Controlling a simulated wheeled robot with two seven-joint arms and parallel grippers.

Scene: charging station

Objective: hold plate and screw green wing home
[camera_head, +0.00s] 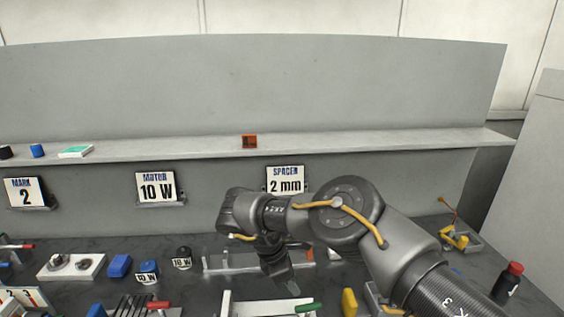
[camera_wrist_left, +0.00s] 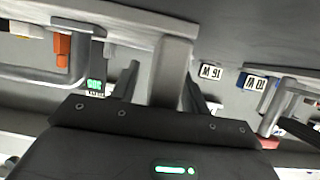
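A pale plate (camera_head: 250,307) lies at the front middle of the bench, cut by the bottom edge of the head view. A green winged piece (camera_head: 305,307) shows at its right end; whether it is seated cannot be told. My right gripper (camera_head: 291,287) points down above and behind them, apart from the green piece; its finger gap is not clear. My left gripper (camera_wrist_left: 163,80) shows only in the left wrist view. Its dark fingers stand apart on either side of a light grey bar (camera_wrist_left: 170,72), with a gap showing on the left.
Blue blocks (camera_head: 120,265), a yellow piece (camera_head: 349,302) and a red-capped bottle (camera_head: 508,281) stand around; the bench is crowded.

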